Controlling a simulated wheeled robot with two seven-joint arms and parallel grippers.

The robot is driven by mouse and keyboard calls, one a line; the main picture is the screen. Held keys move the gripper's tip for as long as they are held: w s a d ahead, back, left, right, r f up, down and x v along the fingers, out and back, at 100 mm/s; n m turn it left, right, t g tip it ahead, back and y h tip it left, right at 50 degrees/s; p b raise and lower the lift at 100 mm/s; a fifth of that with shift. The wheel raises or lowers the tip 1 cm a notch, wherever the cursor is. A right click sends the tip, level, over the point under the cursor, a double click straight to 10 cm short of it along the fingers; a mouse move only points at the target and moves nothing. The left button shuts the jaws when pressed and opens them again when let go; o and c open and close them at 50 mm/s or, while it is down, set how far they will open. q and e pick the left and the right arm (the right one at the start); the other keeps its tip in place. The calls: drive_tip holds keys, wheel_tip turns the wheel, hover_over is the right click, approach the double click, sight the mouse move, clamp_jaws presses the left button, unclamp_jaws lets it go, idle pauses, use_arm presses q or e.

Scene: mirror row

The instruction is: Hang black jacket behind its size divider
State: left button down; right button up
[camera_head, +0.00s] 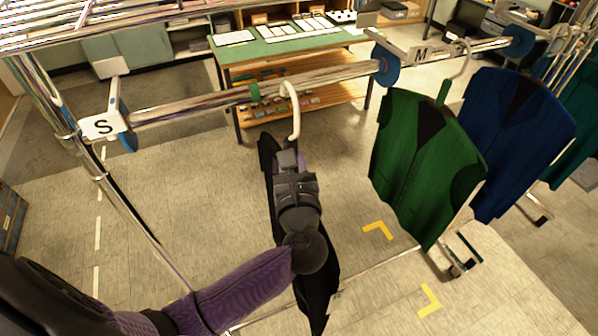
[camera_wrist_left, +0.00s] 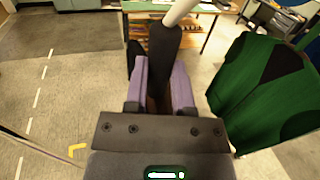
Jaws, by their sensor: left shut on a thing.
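My left gripper (camera_head: 287,160) is shut on the black jacket (camera_head: 268,165) near the hanger's neck. The jacket hangs edge-on, largely hidden behind my arm. Its pale hanger hook (camera_head: 291,108) reaches up to the rail (camera_head: 325,78); I cannot tell whether it rests on it. The wrist view shows the gripper's purple fingers (camera_wrist_left: 160,85) on either side of the dark hanger neck (camera_wrist_left: 164,50). The hook lies between the S divider (camera_head: 103,126) at the left and the M divider (camera_head: 424,53) at the right. My right gripper is not in view.
A green jacket (camera_head: 425,160) and a blue jacket (camera_head: 515,135) hang right of the M divider's blue disc (camera_head: 385,66). A green-topped table (camera_head: 285,45) stands behind. The rail near the S divider is bare.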

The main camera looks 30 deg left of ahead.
use_arm(q)
drive_tip(key=b, duration=0.2)
hover_over(275, 150)
drive_tip(key=s+d, duration=0.1)
drive_tip(key=shift+w+a, duration=0.6)
drive_tip(key=shift+a, duration=0.05)
drive_tip(key=shift+f+b, duration=1.6)
drive_tip(key=shift+f, duration=0.1)
unclamp_jaws()
drive_tip(key=shift+d, duration=0.1)
drive_tip(key=shift+s, duration=0.1)
